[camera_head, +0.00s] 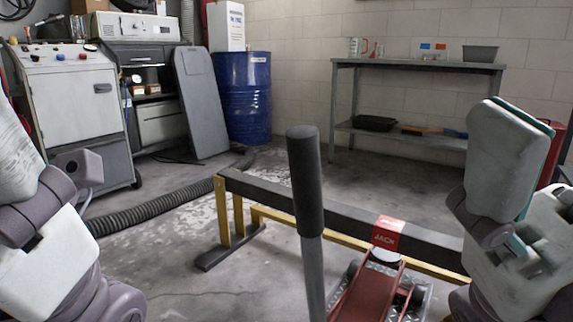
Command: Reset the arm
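Links of my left arm rise along the left edge of the head view, with grey joints and pale covers. Links of my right arm stand along the right edge, bent upward. I see no fingers of either gripper; both grippers are out of view. A red floor jack (368,293) stands low at the front, right of centre. Its upright lever (307,190) has a black grip and rises between my two arms. No contact between my arms and the jack shows.
A black-topped bar on yellow legs (225,212) crosses the floor ahead. A grey metal shelf (420,64) stands by the back wall. A blue drum (243,95), a wheeled grey machine (80,105) and a ribbed hose (150,208) are at left. Open floor lies beyond the bar.

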